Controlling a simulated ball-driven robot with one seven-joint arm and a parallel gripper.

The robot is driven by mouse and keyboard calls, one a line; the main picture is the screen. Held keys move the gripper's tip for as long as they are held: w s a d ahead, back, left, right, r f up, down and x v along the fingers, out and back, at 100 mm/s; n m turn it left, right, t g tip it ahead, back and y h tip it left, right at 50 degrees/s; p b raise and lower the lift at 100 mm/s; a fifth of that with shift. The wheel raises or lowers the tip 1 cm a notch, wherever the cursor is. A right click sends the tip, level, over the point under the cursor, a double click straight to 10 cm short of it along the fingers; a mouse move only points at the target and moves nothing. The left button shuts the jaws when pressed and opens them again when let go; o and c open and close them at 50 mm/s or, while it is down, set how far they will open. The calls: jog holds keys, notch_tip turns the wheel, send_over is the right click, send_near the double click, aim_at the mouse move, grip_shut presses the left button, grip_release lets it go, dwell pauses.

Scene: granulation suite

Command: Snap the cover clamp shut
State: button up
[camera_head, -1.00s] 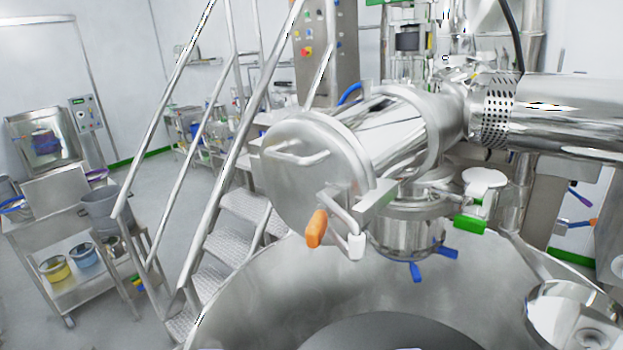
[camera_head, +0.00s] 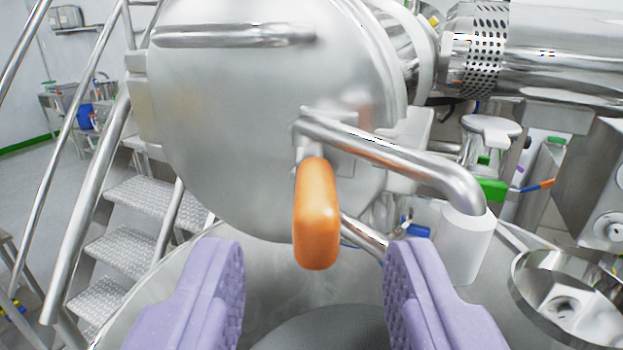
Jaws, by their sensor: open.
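The round steel cover (camera_head: 230,120) fills the upper middle of the view, with a horizontal bar handle (camera_head: 235,36) across its upper face. The cover clamp shows as a bent steel rod (camera_head: 400,158) at the cover's lower right, beside a hanging orange grip (camera_head: 317,215). The rod's right end goes into a white cylindrical piece (camera_head: 465,245). My gripper (camera_head: 315,275) is open, its two purple ribbed fingers low in the view on either side of the orange grip. Nothing is between the pads, and they appear apart from the grip. The clamp's rear fixing is partly hidden.
A large steel bowl (camera_head: 180,275) lies below the cover. Steel stairs with a rail (camera_head: 95,190) stand at the left. A perforated guard and steel cylinder (camera_head: 560,50) are at upper right, with a green-handled fitting (camera_head: 490,189) and a round steel port (camera_head: 560,300) below.

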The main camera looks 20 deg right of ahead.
aim_at(315, 236)
jog(key=x, duration=0.6)
jog(key=shift+w+d+p, duration=0.2)
jog(key=shift+p, duration=0.1)
grip_shut()
